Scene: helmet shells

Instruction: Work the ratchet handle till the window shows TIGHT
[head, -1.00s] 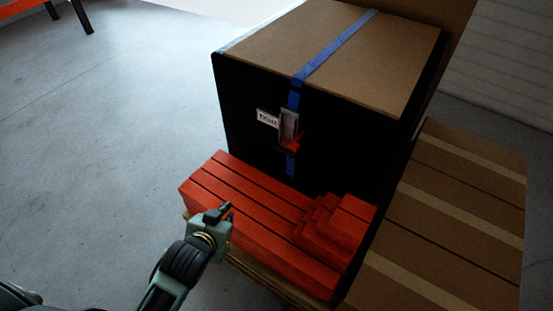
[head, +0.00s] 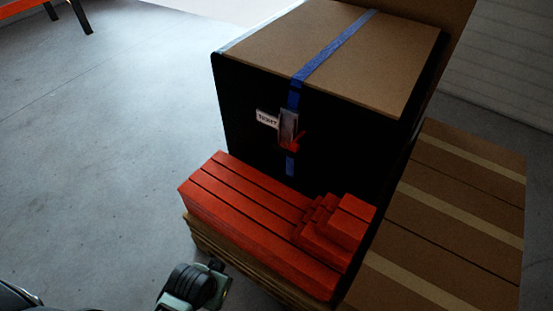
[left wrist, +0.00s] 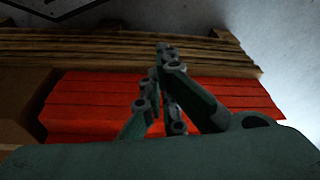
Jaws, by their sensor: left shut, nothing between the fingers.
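The ratchet (head: 288,126) sits on the blue strap (head: 330,52) at the front face of the large dark-sided crate (head: 236,115). Its red handle (head: 296,142) is low on the right side of the ratchet body. A small white window (head: 267,118) to its left carries dark letters that look like TIGHT, though small and blurred. My left gripper (head: 216,266) is at the bottom of the head view, well below and apart from the ratchet. In the left wrist view my left gripper (left wrist: 160,52) is shut and empty. My right gripper is not in view.
Red planks and blocks (head: 245,205) lie in front of the crate on a wooden pallet (head: 205,240), beneath the ratchet. Taped cardboard boxes (head: 455,215) stand at the right. Grey floor (head: 100,130) is clear on the left. An orange rack (head: 22,6) is at the far left.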

